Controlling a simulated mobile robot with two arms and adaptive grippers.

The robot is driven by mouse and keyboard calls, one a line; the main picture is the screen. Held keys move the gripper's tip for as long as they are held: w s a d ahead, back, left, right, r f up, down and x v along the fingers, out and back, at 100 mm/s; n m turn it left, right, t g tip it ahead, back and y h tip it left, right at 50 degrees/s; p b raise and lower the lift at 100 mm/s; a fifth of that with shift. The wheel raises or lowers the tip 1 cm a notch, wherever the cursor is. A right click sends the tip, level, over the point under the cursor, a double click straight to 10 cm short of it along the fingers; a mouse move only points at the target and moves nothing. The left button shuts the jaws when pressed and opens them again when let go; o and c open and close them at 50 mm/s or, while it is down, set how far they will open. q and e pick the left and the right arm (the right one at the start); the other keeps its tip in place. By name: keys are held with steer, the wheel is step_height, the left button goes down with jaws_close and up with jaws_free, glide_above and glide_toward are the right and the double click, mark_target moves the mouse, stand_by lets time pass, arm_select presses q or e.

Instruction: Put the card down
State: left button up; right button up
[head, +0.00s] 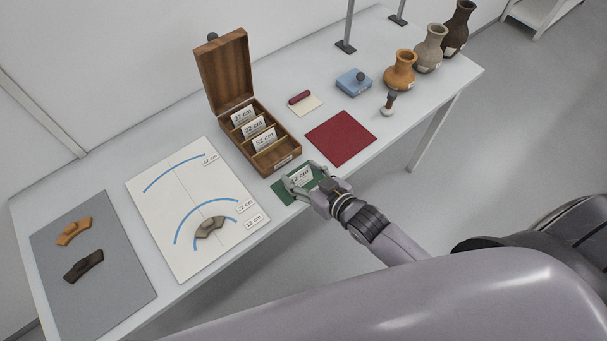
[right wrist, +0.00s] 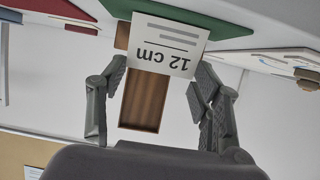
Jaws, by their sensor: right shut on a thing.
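The white card (head: 301,177) reads "12 cm" and is held at the green mat (head: 283,196) near the table's front edge. My right gripper (head: 305,186) is shut on it. In the right wrist view the card (right wrist: 167,44) sits between the two fingertips, its print upside down, with the green mat (right wrist: 225,27) behind it. I cannot tell whether the card touches the mat. My left gripper is not in view.
An open wooden box (head: 235,147) with upright cards stands just behind the green mat. A dark red mat (head: 341,138) lies to its right. A white arc sheet (head: 160,215) bearing a grey-brown sherd (head: 209,228) lies left. Vases (head: 400,70) stand at far right.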

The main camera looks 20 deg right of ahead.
steer(key=o, duration=0.8)
steer(key=shift+f, duration=0.1)
